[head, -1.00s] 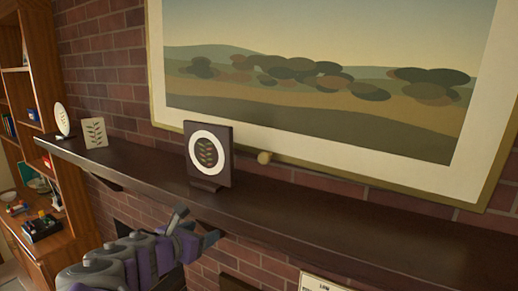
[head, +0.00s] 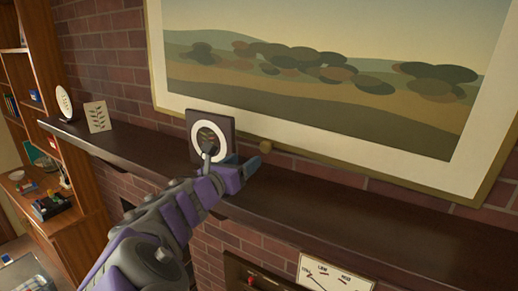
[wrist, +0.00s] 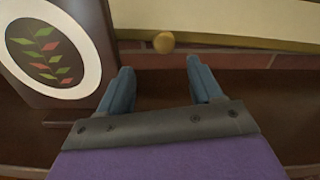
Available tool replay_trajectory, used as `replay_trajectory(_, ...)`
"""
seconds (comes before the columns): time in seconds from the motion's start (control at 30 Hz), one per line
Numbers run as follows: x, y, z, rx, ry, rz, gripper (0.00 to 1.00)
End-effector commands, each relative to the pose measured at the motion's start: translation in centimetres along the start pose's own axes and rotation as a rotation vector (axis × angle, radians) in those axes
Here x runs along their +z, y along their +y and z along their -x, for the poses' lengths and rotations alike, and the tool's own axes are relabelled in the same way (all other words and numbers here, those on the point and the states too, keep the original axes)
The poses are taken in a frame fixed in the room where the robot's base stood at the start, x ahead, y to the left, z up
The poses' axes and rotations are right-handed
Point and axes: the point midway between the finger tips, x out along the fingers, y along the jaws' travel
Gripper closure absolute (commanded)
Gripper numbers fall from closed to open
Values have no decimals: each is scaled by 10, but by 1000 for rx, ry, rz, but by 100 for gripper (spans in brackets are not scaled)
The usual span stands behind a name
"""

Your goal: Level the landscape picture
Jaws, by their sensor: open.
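The landscape picture (head: 320,111) hangs on the brick wall above the mantel in the head view, in a thin gold frame. Its lower edge slopes down to the right in that view. A small round tan knob (head: 265,147) sits at the lower frame edge; in the wrist view the knob (wrist: 164,42) lies ahead, between and beyond the fingertips. My gripper (head: 248,163) is over the mantel, just right of the dark plaque. In the wrist view my gripper (wrist: 158,75) has its two blue fingers apart with nothing between them.
The dark plaque with a white oval (head: 222,128) stands on the mantel (head: 340,205), close to my gripper's left finger. A leaf card (head: 97,116) and a white oval plate (head: 64,103) stand further left. The mantel's right part is clear. A dial panel (head: 332,274) is below.

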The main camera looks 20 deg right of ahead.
Motion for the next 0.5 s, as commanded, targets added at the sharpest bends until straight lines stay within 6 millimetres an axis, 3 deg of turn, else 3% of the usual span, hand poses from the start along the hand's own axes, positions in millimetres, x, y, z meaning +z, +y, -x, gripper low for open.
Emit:
replay_trajectory(0.2, 2, -3, -40, -6, -1, -2, 35)
replay_trajectory(0.5, 0, 1, -79, -2, 0, 0, 35)
